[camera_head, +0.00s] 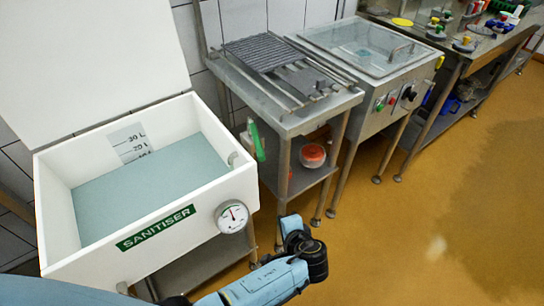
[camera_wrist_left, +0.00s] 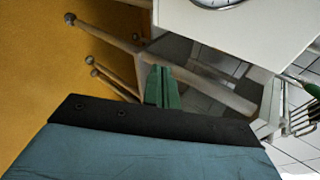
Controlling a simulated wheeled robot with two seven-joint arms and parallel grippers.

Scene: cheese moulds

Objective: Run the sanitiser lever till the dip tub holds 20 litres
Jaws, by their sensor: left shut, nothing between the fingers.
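The dip tub (camera_head: 215,190) is a white open box with a green SANITISER label on its front. Pale blue-grey liquid (camera_head: 150,185) lies in it. On the back wall, the level scale (camera_head: 128,137) shows 30 L and 20 L above the liquid; the lowest mark is partly cut by the surface. A green lever handle (camera_head: 257,140) stands at the tub's right, by the wall. A green handle (camera_wrist_left: 313,89), apparently the lever, shows at the right edge of the left wrist view. My left gripper (camera_wrist_left: 162,72) is shut and empty, apart from it. My right gripper is not seen.
A round dial (camera_head: 232,217) sits on the tub's front right. A steel rack table (camera_head: 290,122), a glass-lidded steel unit (camera_head: 350,85) and a bench with coloured items follow to the right. The orange floor (camera_head: 430,190) in front is clear.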

